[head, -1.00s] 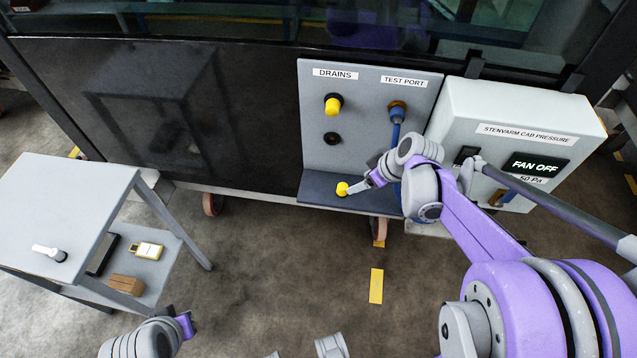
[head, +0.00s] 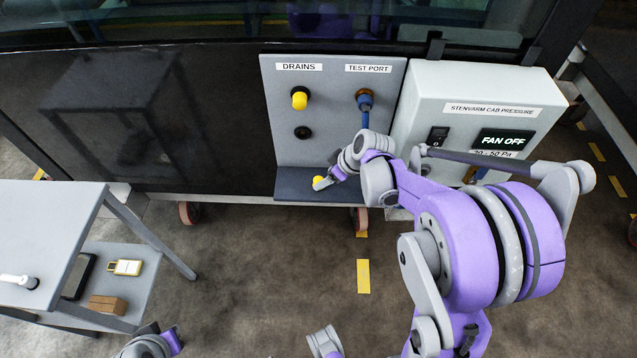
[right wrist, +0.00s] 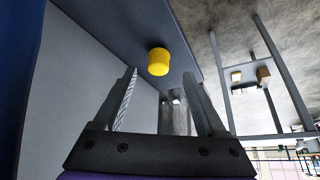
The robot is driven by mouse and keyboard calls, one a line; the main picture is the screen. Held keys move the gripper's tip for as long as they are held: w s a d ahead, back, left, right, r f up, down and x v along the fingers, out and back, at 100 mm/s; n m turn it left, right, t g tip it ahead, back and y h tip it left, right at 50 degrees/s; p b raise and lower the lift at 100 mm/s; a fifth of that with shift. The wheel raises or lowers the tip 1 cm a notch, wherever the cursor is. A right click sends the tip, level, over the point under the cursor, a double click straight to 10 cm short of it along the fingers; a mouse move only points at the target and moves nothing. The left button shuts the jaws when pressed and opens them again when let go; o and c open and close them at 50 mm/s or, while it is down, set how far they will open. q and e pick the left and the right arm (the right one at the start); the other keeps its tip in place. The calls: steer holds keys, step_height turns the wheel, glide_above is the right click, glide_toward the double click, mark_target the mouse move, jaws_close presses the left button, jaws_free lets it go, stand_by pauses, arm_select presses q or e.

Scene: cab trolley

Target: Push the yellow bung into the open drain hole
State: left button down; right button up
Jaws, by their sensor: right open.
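The loose yellow bung (head: 319,179) stands on the dark ledge (head: 290,192) at the foot of the grey drain panel (head: 283,152). The open drain hole (head: 302,132) is a dark round port in that panel, above the ledge. My right gripper (head: 325,183) is at the bung, partly covering it in the head view. In the right wrist view the bung (right wrist: 158,62) shows just beyond the gap between the open fingers (right wrist: 163,80), nothing held. Contact cannot be told. My left gripper's fingers do not show.
Another yellow bung (head: 299,98) sits in the upper drain. A blue hose fitting (head: 365,101) is in the test port, right of the drains. A pressure box (head: 470,85) reads FAN OFF. A grey trolley (head: 45,235) stands at the left. Floor before the ledge is clear.

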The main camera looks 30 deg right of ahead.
mark_target(319, 180)
steer(key=shift+w+b+x, duration=0.15)
steer(key=shift+x, duration=1.15)
steer(key=shift+w+b+x, duration=0.15)
steer(key=shift+x, duration=1.15)
steer(key=shift+r, duration=0.15)
jaws_close()
